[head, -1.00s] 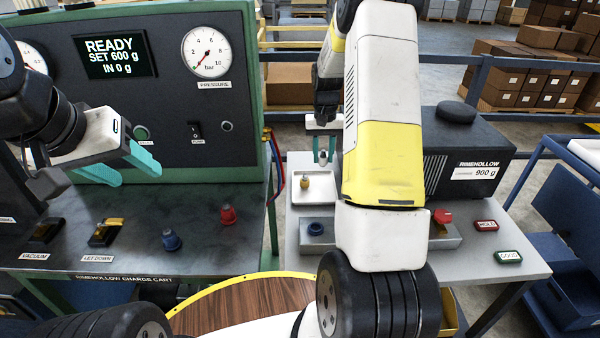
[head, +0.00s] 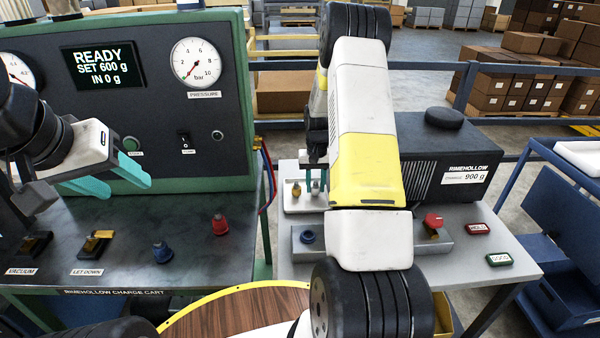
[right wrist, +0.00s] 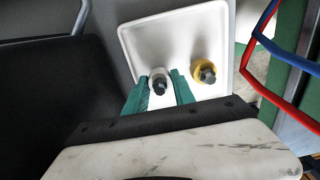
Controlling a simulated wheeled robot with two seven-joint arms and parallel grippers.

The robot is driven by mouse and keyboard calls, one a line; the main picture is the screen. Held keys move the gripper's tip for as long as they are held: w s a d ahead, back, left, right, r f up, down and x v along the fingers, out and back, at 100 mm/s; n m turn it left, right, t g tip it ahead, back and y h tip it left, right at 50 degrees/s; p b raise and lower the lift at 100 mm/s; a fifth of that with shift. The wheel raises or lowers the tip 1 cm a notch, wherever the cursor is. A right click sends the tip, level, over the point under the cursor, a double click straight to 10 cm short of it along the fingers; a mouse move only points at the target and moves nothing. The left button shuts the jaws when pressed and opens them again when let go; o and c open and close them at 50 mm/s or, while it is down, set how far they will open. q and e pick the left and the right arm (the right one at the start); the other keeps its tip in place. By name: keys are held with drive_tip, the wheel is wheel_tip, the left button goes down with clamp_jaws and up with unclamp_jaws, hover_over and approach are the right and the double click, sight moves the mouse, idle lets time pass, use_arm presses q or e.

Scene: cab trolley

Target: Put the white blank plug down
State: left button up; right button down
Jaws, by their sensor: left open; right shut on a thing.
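The white blank plug (right wrist: 159,80), pale with a dark hexagonal end, is between the teal fingers of my right gripper (right wrist: 159,90), which is shut on it. In the right wrist view it is over or in the white tray (right wrist: 146,35); I cannot tell whether it touches the floor. In the head view the right gripper (head: 316,182) is at the tray (head: 296,207), and my arm hides part of both. A yellow-collared plug (right wrist: 203,70) stands beside it in the tray. My left gripper (head: 118,175) is open and empty in front of the charge cart panel.
A grey block with a blue fitting (head: 308,237) and a red knob (head: 433,220) is in front of the tray. The black 900 g unit (head: 450,160) stands to the right. Red and blue hoses (right wrist: 284,45) run close to the tray.

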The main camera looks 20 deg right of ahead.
drive_tip(key=c, duration=1.1)
unclamp_jaws()
drive_tip(key=shift+f, duration=0.1)
drive_tip(key=shift+o, duration=0.2)
wheel_tip(320, 180, up, 12)
wheel_tip(320, 180, up, 10)
drive_tip(key=f+t, duration=0.1)
drive_tip(key=t, duration=0.1)
hover_over(315, 181)
drive_tip(key=s+a, duration=0.4)
drive_tip(key=s, duration=0.1)
drive_tip(key=s+a+r+n+t, duration=0.1)
drive_tip(key=s+a+r, duration=0.2)
drive_tip(key=s, duration=0.5)
drive_tip(key=s+a+r+n+t+y, duration=0.1)
drive_tip(key=s+a+r, duration=0.3)
drive_tip(key=s, duration=0.3)
drive_tip(key=s+a+r+n+t+y, duration=0.1)
drive_tip(key=s+a+r, duration=0.3)
drive_tip(key=s, duration=0.4)
drive_tip(key=shift+s+a+r+n+t, duration=0.15)
drive_tip(key=shift+s+r+n+t, duration=0.15)
drive_tip(key=shift+t, duration=0.3)
